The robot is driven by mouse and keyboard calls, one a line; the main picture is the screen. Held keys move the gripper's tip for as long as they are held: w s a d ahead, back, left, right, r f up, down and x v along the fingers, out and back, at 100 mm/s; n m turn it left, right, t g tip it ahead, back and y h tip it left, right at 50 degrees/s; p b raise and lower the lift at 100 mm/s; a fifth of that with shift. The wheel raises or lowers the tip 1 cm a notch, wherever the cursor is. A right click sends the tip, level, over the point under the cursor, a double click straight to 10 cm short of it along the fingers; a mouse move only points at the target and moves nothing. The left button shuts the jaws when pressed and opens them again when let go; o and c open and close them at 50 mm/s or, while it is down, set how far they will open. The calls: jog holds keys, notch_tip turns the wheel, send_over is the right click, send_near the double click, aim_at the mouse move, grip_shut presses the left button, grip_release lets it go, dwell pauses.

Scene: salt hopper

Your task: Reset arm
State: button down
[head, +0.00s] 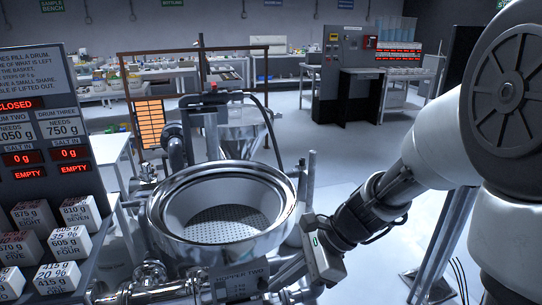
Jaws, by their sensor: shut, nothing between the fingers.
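My arm reaches in from the right, white and then dark at the wrist. My gripper (290,272) is at its end, low and just right of the steel hopper, angled down and left. It is shut with nothing held; its fingers are hard to make out against the pipework. The round steel hopper (172,222) stands open at the centre, with a perforated basket floor (222,226) that looks bare. A plate reading HOPPER TWO (240,283) is on its front.
A display panel (38,150) at left reads CLOSED, 0 g and EMPTY. White labelled blocks (82,213) with gram values are stacked below it. Pipes and valves (150,275) crowd the hopper. A control console (345,80) and benches stand behind. The floor at right is mostly clear.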

jog(key=s+d+r+n+t+h, duration=0.5)
jog(key=s+d+r+n+h, duration=0.3)
jog(key=s+d+r+n, duration=0.5)
notch_tip(320, 180, up, 15)
jog(key=w+a+n+p, duration=0.1)
jog(key=w+n+p, duration=0.1)
jog(key=p, duration=1.3)
jog(key=shift+w+r+n+y, duration=0.2)
jog(key=shift+w+n+y, duration=0.15)
jog(key=shift+n, duration=0.25)
